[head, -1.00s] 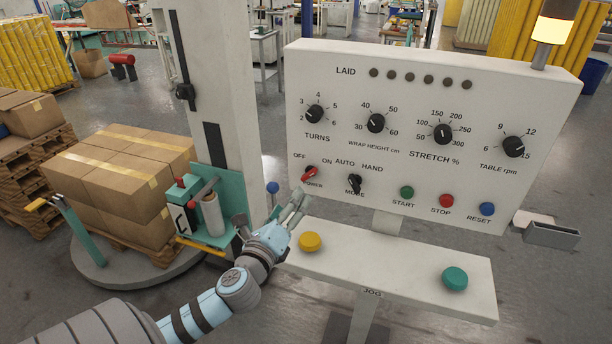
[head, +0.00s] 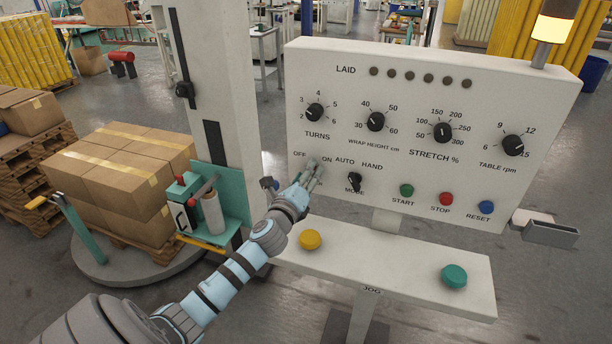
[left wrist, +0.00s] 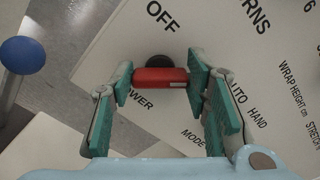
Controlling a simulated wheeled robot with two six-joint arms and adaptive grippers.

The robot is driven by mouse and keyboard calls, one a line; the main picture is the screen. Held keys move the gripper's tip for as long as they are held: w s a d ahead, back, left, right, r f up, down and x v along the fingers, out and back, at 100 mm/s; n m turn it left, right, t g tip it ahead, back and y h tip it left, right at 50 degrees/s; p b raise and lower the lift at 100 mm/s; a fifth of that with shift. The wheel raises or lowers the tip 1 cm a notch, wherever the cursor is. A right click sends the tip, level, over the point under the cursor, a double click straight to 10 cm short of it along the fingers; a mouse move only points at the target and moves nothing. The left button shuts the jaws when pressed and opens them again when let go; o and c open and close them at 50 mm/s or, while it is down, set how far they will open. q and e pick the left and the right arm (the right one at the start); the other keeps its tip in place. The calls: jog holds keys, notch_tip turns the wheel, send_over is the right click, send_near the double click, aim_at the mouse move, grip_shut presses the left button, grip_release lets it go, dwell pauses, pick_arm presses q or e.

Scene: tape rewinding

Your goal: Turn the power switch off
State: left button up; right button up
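The red power switch shows in the left wrist view (left wrist: 160,77) as a red bar handle on a dark round base, with a pale mark near its right end. My left gripper (left wrist: 160,90) is open, one finger at each end of the handle. I cannot tell whether the pads touch it. In the head view the left gripper (head: 313,176) is in front of the panel's lower left corner and hides the switch and part of its lettering. The control panel (head: 420,90) carries the labels OFF and ON above the switch. My right gripper is not in view.
The black mode knob (head: 355,182) is close right of the gripper. Start (head: 406,191), stop (head: 446,199) and reset (head: 486,207) buttons are farther right. The jog shelf (head: 385,270) below holds a yellow button (head: 310,239) and a green button (head: 454,276).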

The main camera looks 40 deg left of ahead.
pick_arm(q)
jog(key=c, duration=0.4)
jog(key=shift+o, duration=0.2)
jog(key=shift+n, duration=0.4)
jog(key=shift+f+n+b, duration=0.2)
jog(key=shift+n+b, duration=0.85)
jog(key=shift+n, duration=3.25)
jog(key=shift+f+n+b, duration=0.15)
jog(key=shift+n+b, duration=0.9)
jog(key=shift+n, duration=3.25)
jog(key=o, duration=1.2)
jog(key=shift+c, duration=0.2)
